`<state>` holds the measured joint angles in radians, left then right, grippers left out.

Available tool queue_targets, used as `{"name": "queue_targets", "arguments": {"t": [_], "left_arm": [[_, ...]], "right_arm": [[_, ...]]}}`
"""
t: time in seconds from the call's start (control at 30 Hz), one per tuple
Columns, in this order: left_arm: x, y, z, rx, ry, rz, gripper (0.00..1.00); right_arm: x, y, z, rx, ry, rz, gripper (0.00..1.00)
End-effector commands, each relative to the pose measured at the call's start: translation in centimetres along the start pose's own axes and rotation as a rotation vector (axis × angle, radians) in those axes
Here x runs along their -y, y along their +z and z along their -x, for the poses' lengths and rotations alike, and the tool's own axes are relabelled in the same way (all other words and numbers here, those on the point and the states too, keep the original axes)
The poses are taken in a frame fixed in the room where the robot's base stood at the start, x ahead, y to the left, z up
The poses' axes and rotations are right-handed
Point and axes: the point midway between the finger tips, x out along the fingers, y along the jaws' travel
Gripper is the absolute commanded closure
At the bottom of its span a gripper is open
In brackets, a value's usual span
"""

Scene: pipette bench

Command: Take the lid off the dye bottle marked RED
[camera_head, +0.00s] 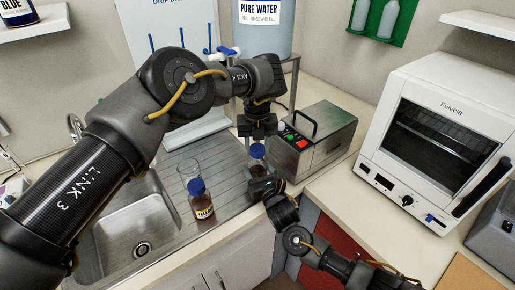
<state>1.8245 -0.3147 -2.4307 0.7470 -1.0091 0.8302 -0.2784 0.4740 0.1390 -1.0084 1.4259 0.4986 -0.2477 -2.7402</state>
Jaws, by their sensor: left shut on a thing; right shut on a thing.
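A small dark bottle (258,168) with a blue lid (257,151) is upright at the right side of the drainboard. Its label is hidden, so I cannot read a colour mark. My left gripper (257,140) points down from above and is shut on the blue lid. My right gripper (261,182) comes from the lower right and is shut on the bottle low on its body. The lid appears seated on the bottle; I cannot see any gap. Another blue-lidded bottle (201,203), with a label that seems to read YELLOW, stands to the left.
The sink (130,225) is at left. A metal device with a handle (317,137) is just right of my grippers, and a white oven (440,130) stands farther right. A PURE WATER tank (262,38) is behind.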

Motion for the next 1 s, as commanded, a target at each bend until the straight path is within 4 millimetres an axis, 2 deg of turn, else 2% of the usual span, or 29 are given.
{"name": "queue_targets", "arguments": {"t": [0.47,0.8,1.0], "left_arm": [[0.0,0.0,0.5,0.001,0.000,0.000,0.86],[0.0,0.0,4.1,0.002,0.001,0.000,0.86],[0.0,0.0,4.3,0.000,0.001,0.000,0.86]], "right_arm": [[0.0,0.1,0.0,0.003,0.000,-0.001,1.00],[0.0,0.1,0.0,0.003,0.000,-0.001,1.00],[0.0,0.1,0.0,0.003,0.000,-0.001,1.00]]}}
